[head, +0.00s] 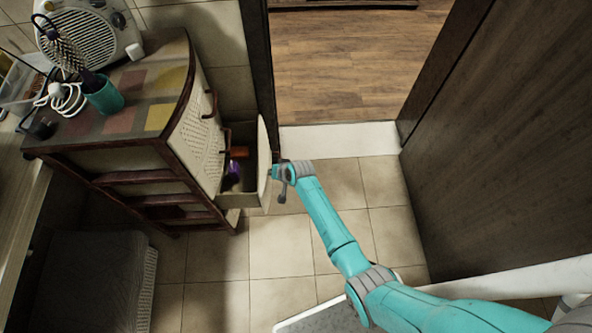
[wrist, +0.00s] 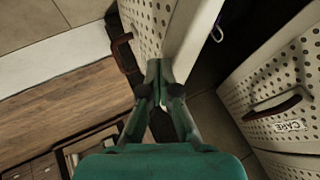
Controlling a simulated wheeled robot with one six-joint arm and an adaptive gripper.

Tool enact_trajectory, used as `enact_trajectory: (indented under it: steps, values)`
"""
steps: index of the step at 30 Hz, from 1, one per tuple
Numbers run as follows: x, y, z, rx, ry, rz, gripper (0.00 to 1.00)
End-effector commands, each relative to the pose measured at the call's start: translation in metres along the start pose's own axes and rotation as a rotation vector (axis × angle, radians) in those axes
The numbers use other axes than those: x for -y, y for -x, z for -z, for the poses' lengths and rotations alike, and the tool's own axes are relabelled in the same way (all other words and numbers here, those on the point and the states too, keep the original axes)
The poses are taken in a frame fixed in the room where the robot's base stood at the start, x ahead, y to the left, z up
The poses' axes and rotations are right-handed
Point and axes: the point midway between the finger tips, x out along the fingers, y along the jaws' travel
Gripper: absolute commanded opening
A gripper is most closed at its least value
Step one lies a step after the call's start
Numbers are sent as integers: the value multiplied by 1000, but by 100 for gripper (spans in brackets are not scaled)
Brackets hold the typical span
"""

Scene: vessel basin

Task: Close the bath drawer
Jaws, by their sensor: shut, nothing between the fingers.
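The bath drawer (head: 263,165) is pulled out from the right face of the wooden cabinet (head: 190,125). Its pale front panel stands clear of the cabinet, and a purple item and an orange-red item lie inside. In the wrist view the drawer front (wrist: 190,40) shows its pale edge and perforated face, with a dark gap to the cabinet face on the right. My gripper (head: 276,173) is shut and empty, close by the outer side of the drawer front. Its fingertips (wrist: 156,72) also show there beside the panel. I cannot tell whether they touch it.
A radio (head: 90,35) and a teal cup (head: 104,97) stand on the cabinet. Tiled floor is clear below; a dark door (head: 510,130) stands right.

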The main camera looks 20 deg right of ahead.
Motion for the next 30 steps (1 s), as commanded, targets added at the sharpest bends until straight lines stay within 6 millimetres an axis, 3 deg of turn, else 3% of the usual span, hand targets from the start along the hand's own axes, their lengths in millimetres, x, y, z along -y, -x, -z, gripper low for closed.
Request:
enact_trajectory:
  steps: [15,21,30]
  values:
    - [86,-39,-12,1,3,1,0]
    - [107,-48,-15,1,2,1,0]
    - [121,-55,-17,0,0,1,0]
